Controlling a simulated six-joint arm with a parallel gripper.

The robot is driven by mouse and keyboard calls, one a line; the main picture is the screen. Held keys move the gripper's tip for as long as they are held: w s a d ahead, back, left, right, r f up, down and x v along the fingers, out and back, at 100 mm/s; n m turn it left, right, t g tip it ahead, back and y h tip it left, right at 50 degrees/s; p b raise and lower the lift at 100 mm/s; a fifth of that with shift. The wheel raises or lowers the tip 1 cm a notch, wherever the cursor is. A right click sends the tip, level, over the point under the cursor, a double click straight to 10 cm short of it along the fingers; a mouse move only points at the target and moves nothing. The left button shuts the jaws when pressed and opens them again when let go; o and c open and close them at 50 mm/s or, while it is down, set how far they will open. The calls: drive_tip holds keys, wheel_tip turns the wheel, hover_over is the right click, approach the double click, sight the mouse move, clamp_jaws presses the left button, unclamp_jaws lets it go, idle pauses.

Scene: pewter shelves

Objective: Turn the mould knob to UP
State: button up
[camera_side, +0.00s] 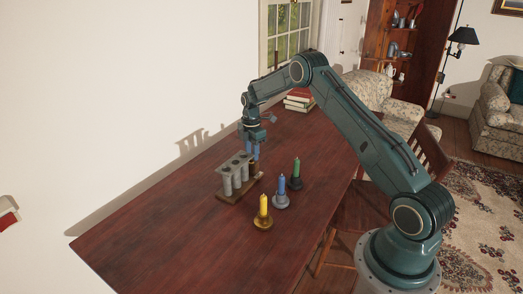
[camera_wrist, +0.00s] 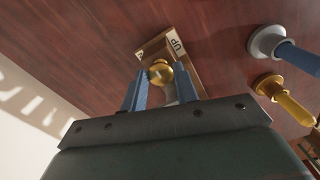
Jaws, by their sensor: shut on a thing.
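The candle mould (camera_side: 236,178), a rack of grey tubes on a wooden base, stands on the table below my gripper (camera_side: 252,153). In the wrist view the round brass mould knob (camera_wrist: 160,71) sits between the blue fingertips of my gripper (camera_wrist: 161,82). The fingers are shut on the knob, one on each side. A label reading UP (camera_wrist: 177,45) is on the wooden base beside the knob, to its upper right. A second pale label (camera_wrist: 141,53) lies to its upper left, its text unreadable. I cannot tell which way the knob points.
A yellow candle (camera_side: 264,205), a blue candle (camera_side: 281,185) and a green candle (camera_side: 296,168) stand in holders right of the mould. Books (camera_side: 299,100) are stacked at the far end. The near part of the table (camera_side: 160,240) is clear. A white wall runs along the left.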

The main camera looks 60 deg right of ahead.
idle(0.4)
drive_tip(key=o, duration=1)
drive_tip(key=shift+r, duration=0.1)
wheel_tip(320, 180, up, 14)
drive_tip(key=shift+f, duration=0.15)
